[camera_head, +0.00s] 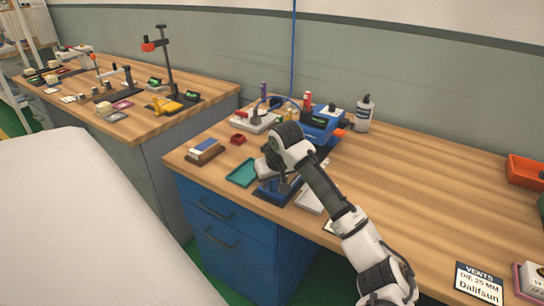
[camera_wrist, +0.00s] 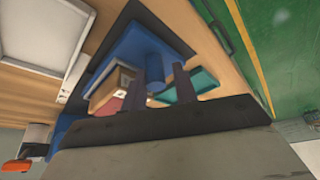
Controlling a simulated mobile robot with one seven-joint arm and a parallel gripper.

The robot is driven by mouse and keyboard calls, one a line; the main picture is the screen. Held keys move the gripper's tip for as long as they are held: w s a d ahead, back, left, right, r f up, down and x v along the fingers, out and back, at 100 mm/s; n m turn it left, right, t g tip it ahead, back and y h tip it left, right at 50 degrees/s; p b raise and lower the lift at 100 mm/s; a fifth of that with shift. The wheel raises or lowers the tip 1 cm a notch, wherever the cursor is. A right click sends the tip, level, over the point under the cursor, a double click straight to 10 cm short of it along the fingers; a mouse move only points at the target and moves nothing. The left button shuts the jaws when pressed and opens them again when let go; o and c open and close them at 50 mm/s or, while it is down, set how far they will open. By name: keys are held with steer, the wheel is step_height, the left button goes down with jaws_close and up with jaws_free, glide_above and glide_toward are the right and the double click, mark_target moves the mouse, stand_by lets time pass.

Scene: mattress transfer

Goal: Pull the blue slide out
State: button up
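The blue slide (camera_head: 272,191) shows in the head view near the bench's front edge, partly hidden by my arm. In the wrist view it is a flat blue plate (camera_wrist: 135,42) with a round blue knob (camera_wrist: 150,62) standing on it. My gripper (camera_wrist: 166,76) has two dark fingers, apart from each other. They are close to the knob, and the left finger overlaps the knob's end. I cannot tell whether they touch it. In the head view, my gripper's fingertips are hard to make out above the slide.
A teal tray (camera_head: 242,173) lies just left of the slide. A blue device (camera_head: 320,126) and a white bottle (camera_head: 364,112) stand behind. A wooden block with a blue top (camera_head: 204,147) is further left. An orange bin (camera_head: 524,172) stands far right. The bench's middle right is clear.

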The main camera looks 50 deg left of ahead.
steer(key=shift+r, duration=0.1)
steer(key=b+v, duration=0.1)
steer(key=v, duration=1.2)
steer(key=shift+d+r+b, duration=0.2)
steer(key=shift+r+b, duration=0.1)
